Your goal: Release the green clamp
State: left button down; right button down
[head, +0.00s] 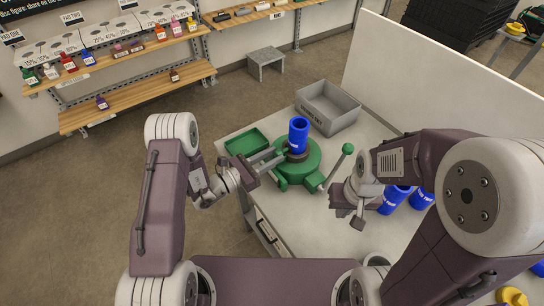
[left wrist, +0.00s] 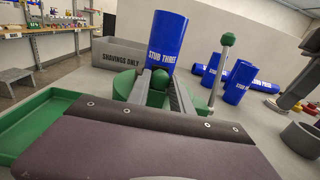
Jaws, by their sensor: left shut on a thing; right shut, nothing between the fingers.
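The green clamp (head: 297,172) stands on the cart top, with a blue stud (head: 298,135) upright in it. A lever with a green ball (head: 348,148) rises at the clamp's right side. My left gripper (head: 274,158) reaches in from the left at the clamp. In the left wrist view its fingers are shut around a green knob (left wrist: 159,79) at the clamp's near side, below the stud. My right gripper (head: 357,219) is shut and empty, to the right of the clamp, apart from it.
A green tray (head: 246,142) lies left of the clamp. A grey "SHAVINGS ONLY" bin (head: 328,107) stands behind it. More blue studs (head: 395,199) are on the right, near my right arm. A white panel (head: 440,85) borders the cart's far right.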

pick_arm(q)
jog(key=shift+s+a, duration=0.25)
jog(key=shift+a, duration=0.25)
jog(key=shift+s+a, duration=0.4)
jog(key=shift+a, duration=0.1)
jog(key=c, duration=1.2)
grip_release()
jog(key=shift+o, duration=0.4)
jog(key=shift+s+a, duration=0.1)
jog(key=shift+a, duration=0.1)
